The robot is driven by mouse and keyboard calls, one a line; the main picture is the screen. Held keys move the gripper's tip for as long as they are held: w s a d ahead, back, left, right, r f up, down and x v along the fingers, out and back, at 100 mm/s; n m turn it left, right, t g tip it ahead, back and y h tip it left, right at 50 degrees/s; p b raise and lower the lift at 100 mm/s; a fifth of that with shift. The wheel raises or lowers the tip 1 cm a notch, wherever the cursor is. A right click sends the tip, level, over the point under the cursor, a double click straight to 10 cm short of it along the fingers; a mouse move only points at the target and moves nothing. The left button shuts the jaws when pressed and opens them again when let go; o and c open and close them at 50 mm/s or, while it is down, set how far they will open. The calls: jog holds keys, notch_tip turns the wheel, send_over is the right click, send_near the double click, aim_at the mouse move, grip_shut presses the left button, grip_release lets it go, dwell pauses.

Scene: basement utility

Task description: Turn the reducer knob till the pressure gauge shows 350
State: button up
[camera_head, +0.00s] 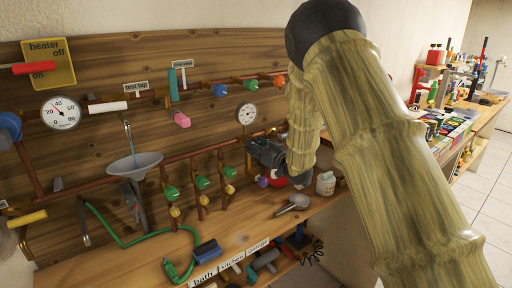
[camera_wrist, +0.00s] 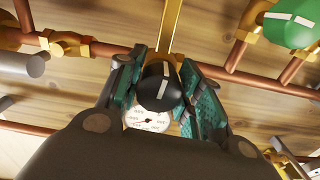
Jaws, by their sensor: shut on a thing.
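The reducer knob (camera_wrist: 158,92) is black with a white mark line and sits between the teal-padded fingers of my gripper (camera_wrist: 162,76) in the wrist view. The fingers are shut on it from both sides. The pressure gauge (camera_wrist: 146,121) shows just below the knob there, a white dial with a red needle, partly covered by the knob and gripper. Its reading is too small to tell. In the head view a small white gauge (camera_head: 246,114) hangs on the board just above my gripper (camera_head: 258,150), which hides the knob.
Another gauge (camera_head: 61,113) hangs at the left under the yellow heater plate (camera_head: 48,63). A green knob (camera_wrist: 291,22) is at the upper right in the wrist view. Copper pipes with several valves cross the board. A white bottle (camera_head: 325,184) and a grey shower head (camera_head: 297,202) are on the bench.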

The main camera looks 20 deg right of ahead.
jog(key=shift+f+n, duration=0.1)
jog(key=shift+n, duration=0.2)
jog(key=n+b, duration=0.4)
jog(key=shift+d+f, duration=0.1)
jog(key=shift+n+b, duration=1.45)
jog(key=shift+n, duration=0.75)
jog(key=shift+r, duration=0.2)
jog(key=o, duration=1)
jog(key=shift+o, duration=0.2)
jog(key=shift+d, duration=0.1)
jog(key=v, duration=1.2)
